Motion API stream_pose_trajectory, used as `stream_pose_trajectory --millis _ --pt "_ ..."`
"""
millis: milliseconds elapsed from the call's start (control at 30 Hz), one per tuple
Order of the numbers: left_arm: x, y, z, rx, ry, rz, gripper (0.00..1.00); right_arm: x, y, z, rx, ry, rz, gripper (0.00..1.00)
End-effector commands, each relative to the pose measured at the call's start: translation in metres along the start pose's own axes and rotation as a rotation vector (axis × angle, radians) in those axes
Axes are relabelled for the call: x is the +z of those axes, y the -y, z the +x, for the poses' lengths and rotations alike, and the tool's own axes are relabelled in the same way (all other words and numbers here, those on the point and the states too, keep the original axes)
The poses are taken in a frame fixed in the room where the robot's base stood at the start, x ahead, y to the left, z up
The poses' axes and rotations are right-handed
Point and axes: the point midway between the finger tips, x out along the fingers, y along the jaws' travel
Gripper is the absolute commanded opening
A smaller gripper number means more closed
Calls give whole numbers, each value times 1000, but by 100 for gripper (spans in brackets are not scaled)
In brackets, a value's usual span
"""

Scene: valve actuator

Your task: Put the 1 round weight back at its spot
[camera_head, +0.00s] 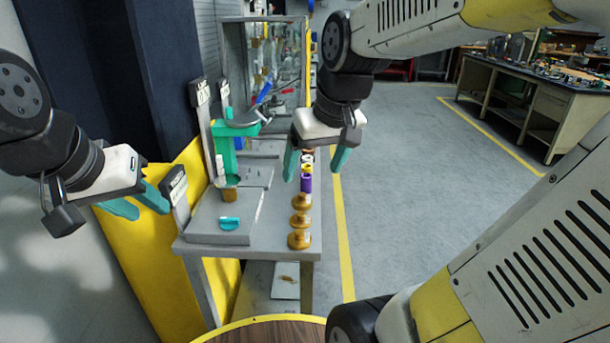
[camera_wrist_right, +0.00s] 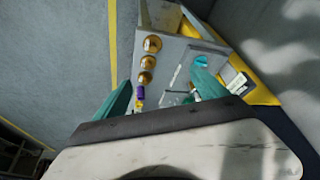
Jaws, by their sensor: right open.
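Several round brass weights stand in a row along the right edge of the grey bench: a near one (camera_head: 299,240), a middle one (camera_head: 300,220) and a far one (camera_head: 301,202). They also show in the right wrist view (camera_wrist_right: 152,44). A purple round piece (camera_head: 306,183) stands behind them, with smaller yellow and white pieces beyond. My right gripper (camera_head: 314,172) is open and empty above the row; its fingers also show in the wrist view (camera_wrist_right: 162,92). My left gripper (camera_head: 143,208) is open and empty, left of the bench. Which weight is the task's is unclear.
A small teal part (camera_head: 229,223) lies on the near grey block. A yellow panel (camera_head: 150,270) flanks the bench. Floor right of it is clear.

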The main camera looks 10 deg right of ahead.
Motion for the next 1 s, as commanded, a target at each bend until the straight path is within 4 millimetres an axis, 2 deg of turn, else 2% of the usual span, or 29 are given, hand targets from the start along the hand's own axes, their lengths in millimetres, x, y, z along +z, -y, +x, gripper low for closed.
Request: stream_pose_trajectory --millis 33,100,300,1000 --pt "0 0 0 0 0 0 36 14 5 -10 -9 -44 27 83" --pt "0 0 0 0 0 0 36 30 10 -18 -26 -86 62 83" --pt "0 0 0 0 0 0 36 54 19 -26 -58 -154 121 83" --pt "0 0 0 0 0 0 36 57 20 -26 -62 -160 128 83"
